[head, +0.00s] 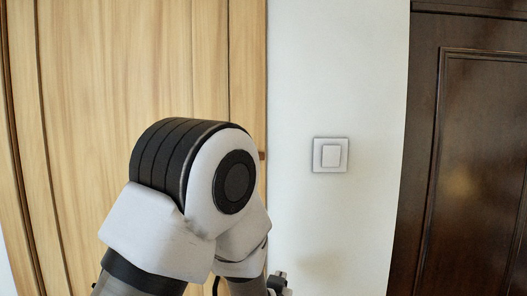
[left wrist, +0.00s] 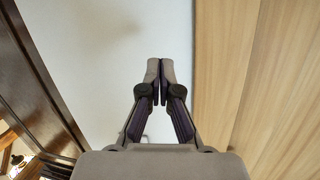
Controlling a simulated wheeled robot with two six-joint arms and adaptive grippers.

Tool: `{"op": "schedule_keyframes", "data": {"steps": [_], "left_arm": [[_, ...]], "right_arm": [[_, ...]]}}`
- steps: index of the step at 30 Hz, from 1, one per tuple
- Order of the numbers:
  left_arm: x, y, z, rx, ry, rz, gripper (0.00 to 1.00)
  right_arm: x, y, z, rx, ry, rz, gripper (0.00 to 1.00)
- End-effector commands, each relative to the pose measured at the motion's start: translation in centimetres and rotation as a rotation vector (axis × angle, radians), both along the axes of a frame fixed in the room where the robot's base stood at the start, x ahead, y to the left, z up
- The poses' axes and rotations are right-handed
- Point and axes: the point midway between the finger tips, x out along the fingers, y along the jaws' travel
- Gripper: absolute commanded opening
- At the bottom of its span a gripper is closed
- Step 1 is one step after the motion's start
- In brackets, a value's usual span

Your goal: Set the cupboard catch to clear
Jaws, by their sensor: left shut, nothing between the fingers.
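The light wood cupboard (head: 90,70) fills the left of the head view, and its wood (left wrist: 270,70) is on the right in the left wrist view. A small brown piece (head: 262,155) shows at the cupboard's right edge, partly beside my arm; I cannot tell whether it is the catch or how it is set. My left gripper (left wrist: 160,64) is shut and empty, its fingertips together in front of the white wall, apart from the wood. In the head view only a bit of it shows at the bottom (head: 278,283). My right gripper is not in view.
A white wall (head: 330,60) with a square white switch (head: 331,155) stands between the cupboard and a dark panelled wooden door (head: 470,150) on the right. My left arm covers much of the cupboard's lower part. The space before the wall looks clear.

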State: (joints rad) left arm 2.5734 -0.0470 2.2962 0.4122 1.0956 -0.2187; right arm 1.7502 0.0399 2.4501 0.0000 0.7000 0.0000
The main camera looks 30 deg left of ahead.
Motion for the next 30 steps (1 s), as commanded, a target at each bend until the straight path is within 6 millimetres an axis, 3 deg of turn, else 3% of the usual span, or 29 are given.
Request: {"op": "schedule_keyframes", "data": {"steps": [1,3,6,9,12,22,30], "left_arm": [[0.3,0.4,7.7,0.026,-0.122,0.028,0.0],[-0.1,1.1,15.5,0.056,-0.268,0.074,0.0],[-1.6,1.7,23.8,0.087,-0.428,0.129,0.0],[-2.9,2.1,28.3,0.101,-0.521,0.167,0.0],[-3.5,2.3,29.7,0.107,-0.553,0.18,0.0],[-3.3,2.4,29.7,0.106,-0.552,0.18,0.0],[-0.1,4.3,31.4,0.101,-0.55,0.181,0.0]], "right_arm": [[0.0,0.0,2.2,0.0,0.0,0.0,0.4],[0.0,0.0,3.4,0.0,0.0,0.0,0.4],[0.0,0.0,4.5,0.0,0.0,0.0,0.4],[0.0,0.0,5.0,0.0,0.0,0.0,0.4],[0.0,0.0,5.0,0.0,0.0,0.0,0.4],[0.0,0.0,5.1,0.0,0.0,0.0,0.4],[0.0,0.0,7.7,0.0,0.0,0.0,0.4]]}}
